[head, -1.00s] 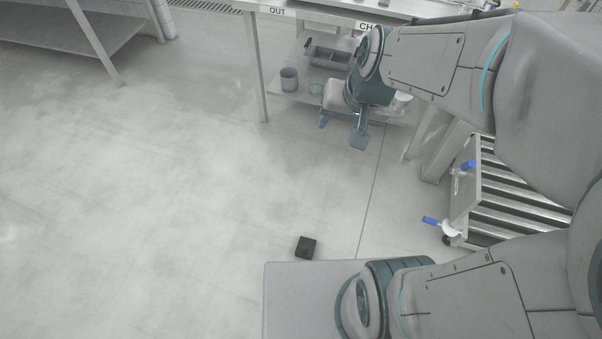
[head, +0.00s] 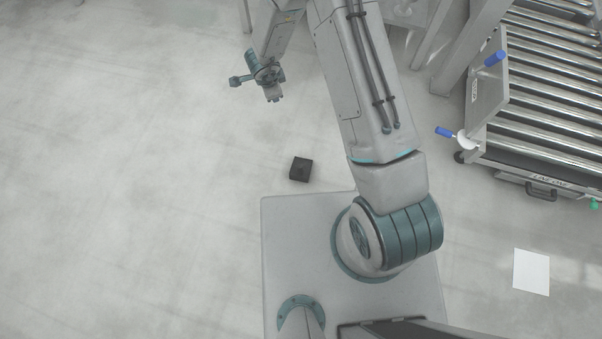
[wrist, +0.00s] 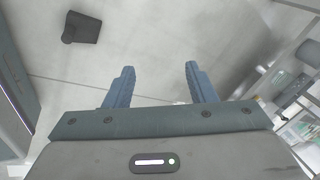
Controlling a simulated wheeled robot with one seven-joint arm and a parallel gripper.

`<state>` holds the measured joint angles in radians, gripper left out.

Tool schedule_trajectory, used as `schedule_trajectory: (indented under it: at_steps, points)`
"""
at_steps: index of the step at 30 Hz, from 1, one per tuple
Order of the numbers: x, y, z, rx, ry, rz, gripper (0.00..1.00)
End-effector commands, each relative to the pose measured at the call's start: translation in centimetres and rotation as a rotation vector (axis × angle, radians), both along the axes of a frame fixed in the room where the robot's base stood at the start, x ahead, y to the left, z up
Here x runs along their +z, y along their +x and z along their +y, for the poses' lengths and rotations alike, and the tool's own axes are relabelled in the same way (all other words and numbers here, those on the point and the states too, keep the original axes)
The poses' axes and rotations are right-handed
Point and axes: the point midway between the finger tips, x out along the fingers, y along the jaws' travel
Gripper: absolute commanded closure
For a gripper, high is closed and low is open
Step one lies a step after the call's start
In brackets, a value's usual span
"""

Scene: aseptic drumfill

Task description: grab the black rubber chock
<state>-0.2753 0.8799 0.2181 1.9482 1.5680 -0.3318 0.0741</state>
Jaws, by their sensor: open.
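The black rubber chock (head: 301,169) is a small dark block lying on the pale floor, just beyond my base in the head view. In the wrist view a dark block that looks like the chock (wrist: 82,27) lies at the upper left, outside the line of my fingers. My gripper (head: 272,97) is up and left of the chock in the head view, apart from it. In the wrist view my gripper (wrist: 160,75) is open, with its two blue-grey fingers apart and only floor between them.
A roller conveyor cart (head: 545,105) with blue handles stands at the right. A white sheet (head: 531,272) lies on the floor at the lower right. Metal legs (head: 462,50) of a bench show at the top. The floor left of the chock is clear.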

Motion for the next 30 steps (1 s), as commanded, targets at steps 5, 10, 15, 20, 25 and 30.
schedule_trajectory:
  at_steps: [5, 10, 15, 20, 25, 30]
  points:
    - [-13.0, -5.0, -0.8, -0.212, -0.121, 0.146, 0.5]
    - [-19.5, -9.5, -1.8, -0.35, -0.228, 0.251, 0.5]
    - [-22.1, -11.9, -2.4, -0.413, -0.285, 0.301, 0.5]
    - [-24.5, -12.4, -3.3, -0.423, -0.296, 0.31, 0.5]
    - [-27.7, -12.5, -4.6, -0.419, -0.295, 0.308, 0.5]
    - [-29.7, -12.5, -5.5, -0.42, -0.293, 0.307, 0.5]
